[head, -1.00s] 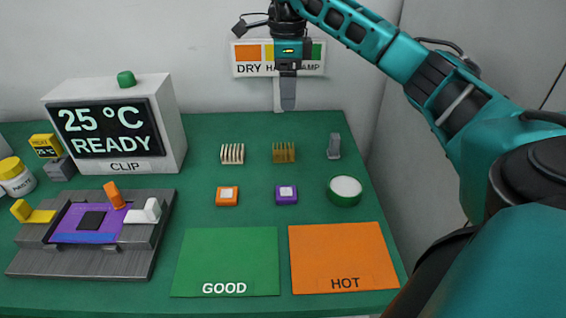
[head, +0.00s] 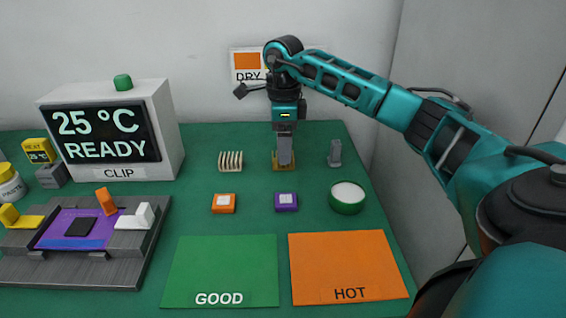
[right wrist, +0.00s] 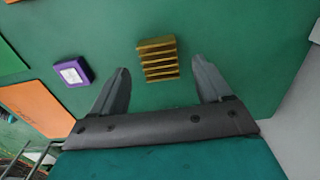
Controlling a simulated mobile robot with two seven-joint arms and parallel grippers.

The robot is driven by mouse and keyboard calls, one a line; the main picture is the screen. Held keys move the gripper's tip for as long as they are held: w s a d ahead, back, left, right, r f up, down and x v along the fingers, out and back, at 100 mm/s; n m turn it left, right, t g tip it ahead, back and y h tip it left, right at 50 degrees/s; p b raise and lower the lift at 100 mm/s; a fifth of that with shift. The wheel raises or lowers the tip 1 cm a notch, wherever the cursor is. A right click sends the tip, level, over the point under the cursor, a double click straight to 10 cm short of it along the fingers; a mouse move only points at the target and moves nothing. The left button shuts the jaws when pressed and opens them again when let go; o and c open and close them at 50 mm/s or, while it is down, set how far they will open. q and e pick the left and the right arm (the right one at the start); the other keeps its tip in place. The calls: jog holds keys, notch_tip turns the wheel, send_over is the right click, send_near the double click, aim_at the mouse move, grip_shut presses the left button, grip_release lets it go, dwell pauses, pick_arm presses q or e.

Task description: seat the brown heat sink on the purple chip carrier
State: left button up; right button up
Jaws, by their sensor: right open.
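The brown heat sink (head: 284,166) stands on the green table, partly hidden by my right gripper in the head view. In the right wrist view the finned heat sink (right wrist: 158,60) lies ahead of the gap between my fingers. My right gripper (head: 284,163) points down over it, open, with nothing held; its spread fingers also show in the right wrist view (right wrist: 160,80). The purple chip carrier (head: 287,202), with a pale square on top, sits on the table just in front of the heat sink; it also shows in the right wrist view (right wrist: 73,72). My left gripper is out of view.
A cream finned block (head: 231,161) stands left of the heat sink, a grey clip-like piece (head: 335,153) right. An orange carrier (head: 223,203) and a round white-topped green tub (head: 347,197) flank the purple carrier. GOOD (head: 222,268) and HOT (head: 348,262) mats lie in front.

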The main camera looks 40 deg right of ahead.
notch_tip(320, 180, down, 3)
jog(key=shift+r, duration=0.1)
jog(key=c, duration=1.1)
jog(key=shift+r, duration=0.1)
jog(key=shift+c, duration=0.2)
